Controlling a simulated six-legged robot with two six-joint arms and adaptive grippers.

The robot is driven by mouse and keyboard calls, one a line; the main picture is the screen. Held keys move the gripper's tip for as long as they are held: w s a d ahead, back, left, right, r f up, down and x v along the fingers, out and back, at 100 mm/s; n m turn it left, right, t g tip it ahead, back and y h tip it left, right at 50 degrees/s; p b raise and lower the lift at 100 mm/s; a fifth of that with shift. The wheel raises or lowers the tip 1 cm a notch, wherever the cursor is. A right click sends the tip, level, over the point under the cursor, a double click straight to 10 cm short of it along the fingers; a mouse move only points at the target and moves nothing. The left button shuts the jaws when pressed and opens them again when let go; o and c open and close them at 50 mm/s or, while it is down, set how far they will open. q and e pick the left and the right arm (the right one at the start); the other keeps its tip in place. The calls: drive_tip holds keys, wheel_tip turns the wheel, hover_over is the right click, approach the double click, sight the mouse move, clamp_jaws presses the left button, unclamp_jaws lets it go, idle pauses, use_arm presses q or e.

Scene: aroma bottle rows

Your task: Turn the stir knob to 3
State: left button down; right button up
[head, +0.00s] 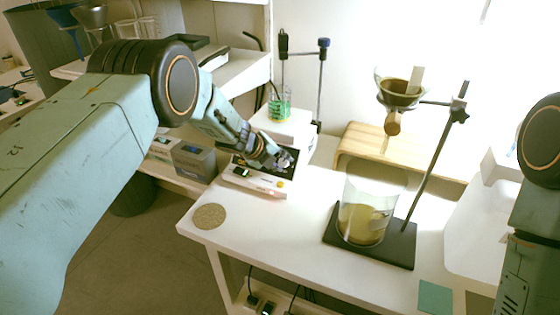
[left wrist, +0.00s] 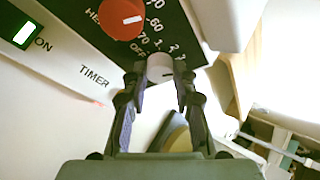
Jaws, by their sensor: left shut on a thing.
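The stir knob (left wrist: 160,68) is a small pale grey knob on the black panel of the white stirrer (head: 250,180). My left gripper (left wrist: 160,76) has one finger on each side of it and is shut on it; it also shows over the panel in the head view (head: 274,158). The numbers 1, 2 and others beside OFF run around the knob's upper side. The knob's pointer is hard to make out, so I cannot tell its setting. A red heat knob (left wrist: 121,18) sits beside it. My right gripper is out of view.
A beaker with green contents (head: 280,106) stands on the stirrer. A lit green ON switch (left wrist: 27,33) is on its front. A stand with a funnel (head: 400,92) over a glass beaker (head: 365,215) is to the right. A round cork mat (head: 209,216) lies front left.

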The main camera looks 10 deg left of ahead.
use_arm(q)
drive_tip(key=c, duration=1.4)
unclamp_jaws()
drive_tip(key=shift+d, duration=0.1)
drive_tip(key=o, duration=0.3)
drive_tip(key=shift+w+f, duration=0.1)
drive_tip(key=shift+w, duration=0.05)
drive_tip(key=shift+o, duration=0.2)
drive_tip(key=shift+r, duration=0.25)
drive_tip(key=v, duration=1.2)
drive_tip(key=shift+f, duration=0.15)
